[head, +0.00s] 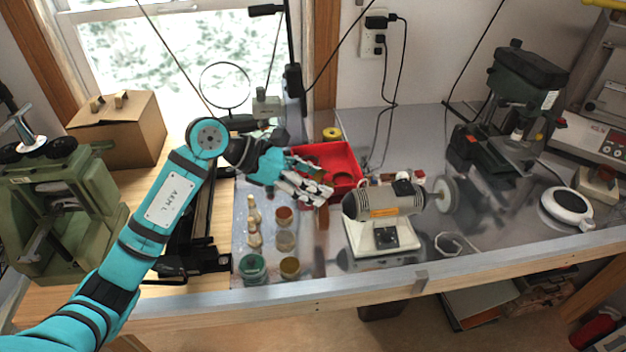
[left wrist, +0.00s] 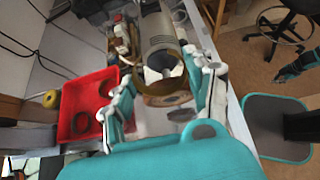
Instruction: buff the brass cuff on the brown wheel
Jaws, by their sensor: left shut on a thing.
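My left gripper (head: 318,193) reaches over the bench to the left end of the grey polishing motor (head: 385,200). In the left wrist view its fingers (left wrist: 163,88) are shut on the brass cuff (left wrist: 181,66), a gold-brown ring between the fingertips. The cuff is hard to make out in the head view. The brown wheel (head: 321,228) shows nearly edge-on at the motor's left, partly hidden by my gripper. I cannot tell whether cuff and wheel touch. A small teal and black part at the right of the left wrist view may be my right gripper.
A red tray (head: 345,158) stands just behind the gripper. Several jars (head: 286,240) stand to the left. A pale wheel (head: 447,195) is on the motor's right end. A drill press (head: 520,100) and a round white device (head: 566,207) stand farther right.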

